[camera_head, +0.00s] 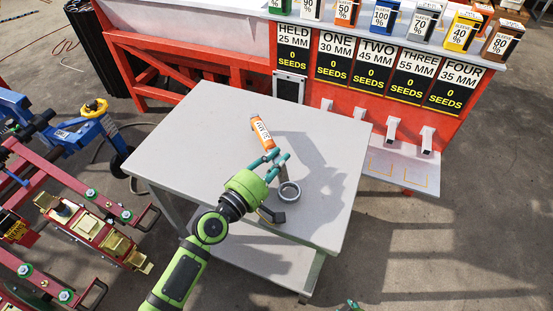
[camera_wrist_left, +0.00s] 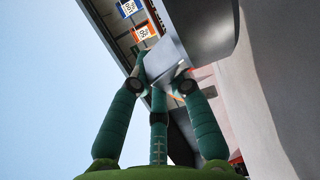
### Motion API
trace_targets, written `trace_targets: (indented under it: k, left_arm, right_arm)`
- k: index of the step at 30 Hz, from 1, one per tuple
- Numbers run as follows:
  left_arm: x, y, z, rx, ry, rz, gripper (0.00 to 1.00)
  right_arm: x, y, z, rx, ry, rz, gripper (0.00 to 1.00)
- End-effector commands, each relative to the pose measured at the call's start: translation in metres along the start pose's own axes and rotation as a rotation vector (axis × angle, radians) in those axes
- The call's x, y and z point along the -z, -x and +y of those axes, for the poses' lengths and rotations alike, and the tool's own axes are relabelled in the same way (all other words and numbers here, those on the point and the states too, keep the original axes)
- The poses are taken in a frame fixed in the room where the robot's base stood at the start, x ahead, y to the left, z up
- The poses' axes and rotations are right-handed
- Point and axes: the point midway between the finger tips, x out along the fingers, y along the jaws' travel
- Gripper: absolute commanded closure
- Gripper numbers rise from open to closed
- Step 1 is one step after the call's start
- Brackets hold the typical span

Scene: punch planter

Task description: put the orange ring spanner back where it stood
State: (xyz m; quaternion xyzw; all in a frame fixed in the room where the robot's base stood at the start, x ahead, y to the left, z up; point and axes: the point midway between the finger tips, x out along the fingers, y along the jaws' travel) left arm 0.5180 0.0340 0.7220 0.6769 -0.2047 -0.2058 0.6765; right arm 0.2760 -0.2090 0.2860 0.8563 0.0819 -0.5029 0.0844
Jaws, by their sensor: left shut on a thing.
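The orange ring spanner has an orange handle (camera_head: 262,132) with a white label and a round grey ring (camera_head: 289,192) at its other end. My left gripper (camera_head: 277,161) is over the grey table and shut on the grey shank between handle and ring. In the left wrist view its fingers (camera_wrist_left: 165,82) close on the grey metal of the spanner (camera_wrist_left: 172,62), with the ring's curved wall at the upper right. I cannot tell whether the spanner touches the table. Only a sliver of my right gripper (camera_head: 349,306) shows at the bottom edge; its jaws cannot be read.
The grey table (camera_head: 200,130) is otherwise bare. Behind it stands a red planter with a board of labelled panels (camera_head: 375,66), all reading 0 seeds, and several sleeve boxes (camera_head: 424,20) on its ledge. Red and blue machinery (camera_head: 85,220) stands close at the left.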

Motion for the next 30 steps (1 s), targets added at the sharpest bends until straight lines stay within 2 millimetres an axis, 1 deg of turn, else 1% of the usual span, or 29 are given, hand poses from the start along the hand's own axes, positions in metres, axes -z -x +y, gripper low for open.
trace_targets:
  k: [5,8,20,30]
  left_arm:
    - [0.000,0.000,0.002,-0.004,0.000,0.001,1.00]
    - [0.000,0.000,0.002,-0.004,0.000,0.001,1.00]
    - [0.000,0.000,-0.006,-0.003,-0.003,0.001,1.00]
    - [-0.001,0.001,-0.018,0.007,-0.010,-0.001,1.00]
  right_arm:
    - [-0.003,0.001,-0.001,0.001,0.000,-0.006,0.60]
    - [-0.016,0.002,-0.002,0.003,0.000,-0.029,0.60]
    - [-0.016,-0.004,-0.001,0.001,0.000,-0.022,0.60]
    - [-0.018,-0.011,-0.001,0.000,0.000,-0.021,0.60]
